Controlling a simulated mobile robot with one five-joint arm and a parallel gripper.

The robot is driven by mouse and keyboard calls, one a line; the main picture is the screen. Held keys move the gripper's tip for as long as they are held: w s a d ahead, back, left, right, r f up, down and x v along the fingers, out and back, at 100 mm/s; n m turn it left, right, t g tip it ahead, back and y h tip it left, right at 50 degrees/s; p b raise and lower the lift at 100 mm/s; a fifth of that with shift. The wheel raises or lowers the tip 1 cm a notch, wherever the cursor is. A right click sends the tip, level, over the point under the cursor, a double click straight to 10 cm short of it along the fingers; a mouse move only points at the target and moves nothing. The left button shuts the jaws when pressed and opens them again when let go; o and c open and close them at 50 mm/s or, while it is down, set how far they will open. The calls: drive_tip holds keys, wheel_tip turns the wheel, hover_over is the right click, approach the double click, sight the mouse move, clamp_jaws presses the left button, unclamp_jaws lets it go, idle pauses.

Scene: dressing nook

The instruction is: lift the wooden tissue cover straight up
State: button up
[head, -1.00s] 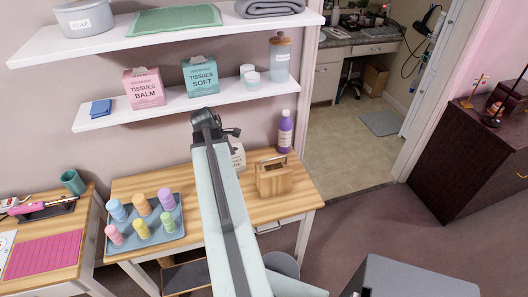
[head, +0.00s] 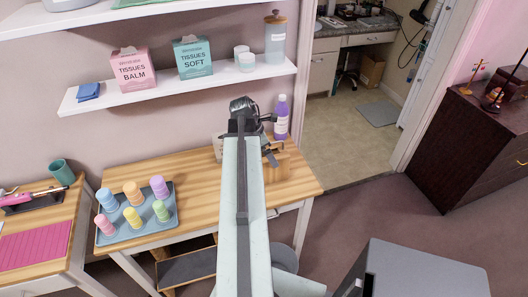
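The wooden tissue cover (head: 277,168) is a light wooden box near the right end of the wooden table. My arm hides its left part. Its handle, clear in the earlier head view, is now mostly behind my gripper (head: 271,153). My dark gripper is at the top of the cover in the picture. I cannot tell whether it touches the handle or whether its fingers are open or shut.
A purple bottle (head: 282,117) stands close behind the cover. A pale box (head: 218,148) is just left of my arm. A blue tray (head: 166,225) with several pastel cups sits on the table's left. A white shelf (head: 200,83) with tissue boxes hangs above.

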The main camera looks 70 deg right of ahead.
drive_tip(key=shift+s+f, duration=0.1)
drive_tip(key=shift+f, duration=0.15)
drive_tip(key=c, duration=1.5)
wheel_tip(320, 180, up, 14)
drive_tip(key=p, duration=1.4)
drive_tip(key=shift+f, duration=0.1)
